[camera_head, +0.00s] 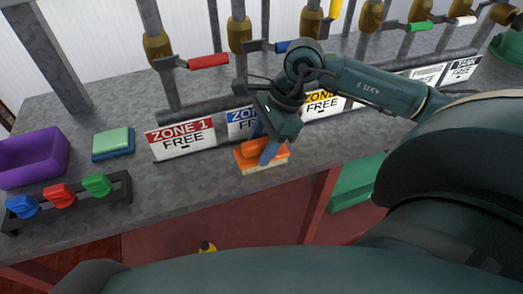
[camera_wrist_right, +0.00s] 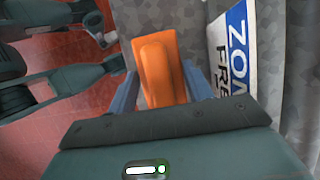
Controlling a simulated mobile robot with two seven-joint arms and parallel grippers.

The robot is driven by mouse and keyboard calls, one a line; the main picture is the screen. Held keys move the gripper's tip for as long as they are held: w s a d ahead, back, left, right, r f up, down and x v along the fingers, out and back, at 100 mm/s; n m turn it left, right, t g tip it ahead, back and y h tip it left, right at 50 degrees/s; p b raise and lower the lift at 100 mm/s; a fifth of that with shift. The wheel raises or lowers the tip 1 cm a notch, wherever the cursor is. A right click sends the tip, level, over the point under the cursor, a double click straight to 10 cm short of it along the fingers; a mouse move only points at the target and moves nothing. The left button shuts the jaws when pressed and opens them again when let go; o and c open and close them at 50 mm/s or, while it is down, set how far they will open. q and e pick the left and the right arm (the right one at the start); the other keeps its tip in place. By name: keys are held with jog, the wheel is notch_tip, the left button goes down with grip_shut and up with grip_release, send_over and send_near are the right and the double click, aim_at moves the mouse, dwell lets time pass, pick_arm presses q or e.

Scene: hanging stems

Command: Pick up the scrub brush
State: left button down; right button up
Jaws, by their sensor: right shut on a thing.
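The scrub brush (camera_head: 247,150) has an orange handle and body and a pale bristle side below. It is at the front of the grey metal bench, before the zone signs. My right gripper (camera_head: 268,152) comes down over it from above, and its blue fingers are shut on it. In the right wrist view the orange brush handle (camera_wrist_right: 160,68) lies between the two fingers. Whether the bristles touch the bench cannot be told.
Zone signs (camera_head: 182,139) stand behind the brush, below pipes and valves with coloured handles. To the left are a green and blue sponge (camera_head: 113,142), a purple bin (camera_head: 64,157) and a black rack (camera_head: 122,190) with coloured pieces. A green bin (camera_head: 352,182) is to the right.

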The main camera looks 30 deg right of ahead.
aim_at(261, 141)
jog(key=shift+r, duration=0.1)
notch_tip(261, 141, up, 10)
jog(key=shift+f, duration=0.1)
dwell(0.3)
jog(key=o, duration=0.4)
jog(key=shift+c, duration=1.3)
